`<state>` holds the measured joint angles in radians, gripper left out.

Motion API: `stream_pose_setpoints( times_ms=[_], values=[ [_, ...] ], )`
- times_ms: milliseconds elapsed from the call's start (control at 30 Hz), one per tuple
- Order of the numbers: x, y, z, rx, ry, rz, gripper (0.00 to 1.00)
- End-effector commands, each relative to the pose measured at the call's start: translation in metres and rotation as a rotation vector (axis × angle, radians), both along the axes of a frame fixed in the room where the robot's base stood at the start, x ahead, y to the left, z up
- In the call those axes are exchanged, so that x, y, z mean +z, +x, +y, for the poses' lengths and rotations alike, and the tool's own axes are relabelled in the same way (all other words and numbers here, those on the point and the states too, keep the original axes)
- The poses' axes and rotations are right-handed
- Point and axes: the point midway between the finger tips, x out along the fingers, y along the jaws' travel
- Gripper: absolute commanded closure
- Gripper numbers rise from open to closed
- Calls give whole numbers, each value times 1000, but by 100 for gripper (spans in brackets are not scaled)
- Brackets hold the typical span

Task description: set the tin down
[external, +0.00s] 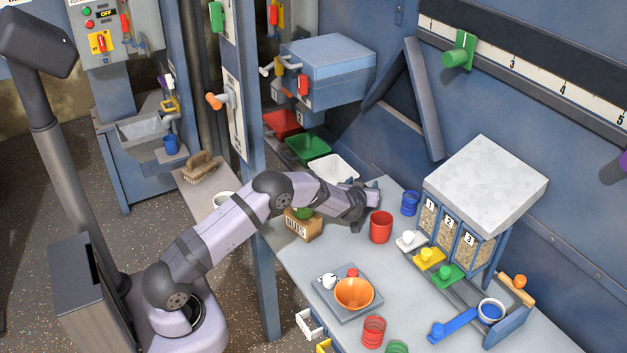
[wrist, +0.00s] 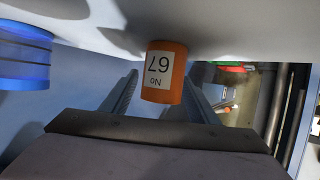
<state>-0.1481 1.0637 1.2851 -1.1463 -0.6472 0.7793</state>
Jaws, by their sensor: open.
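An orange-red tin (wrist: 165,72) with a white label reading No 67, upside down in the picture, shows between the two spread fingers of my gripper (wrist: 160,98) in the wrist view. Its far end meets the pale surface. In the external view a red tin (external: 381,227) stands upright on the grey bench (external: 300,262), just right of my gripper (external: 366,208); it looks like the same tin. My gripper is open and low over the bench. I cannot tell whether a finger touches the tin.
A blue tin (external: 410,203) stands close behind the red one and fills the left of the wrist view (wrist: 22,55). A dispenser (external: 485,175) with coloured levers stands to the right. A tray (external: 372,303) with an orange bowl sits nearer the front. A nuts box (external: 304,229) is at left.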

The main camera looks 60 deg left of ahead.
Motion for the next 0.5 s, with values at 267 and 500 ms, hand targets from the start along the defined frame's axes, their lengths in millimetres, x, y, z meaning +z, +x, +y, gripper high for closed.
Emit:
stream_pose_setpoints(
  times_ms=[267,500],
  values=[
    [44,0,0,0,0,-4,45],
    [78,0,0,1,0,-3,45]
  ],
)
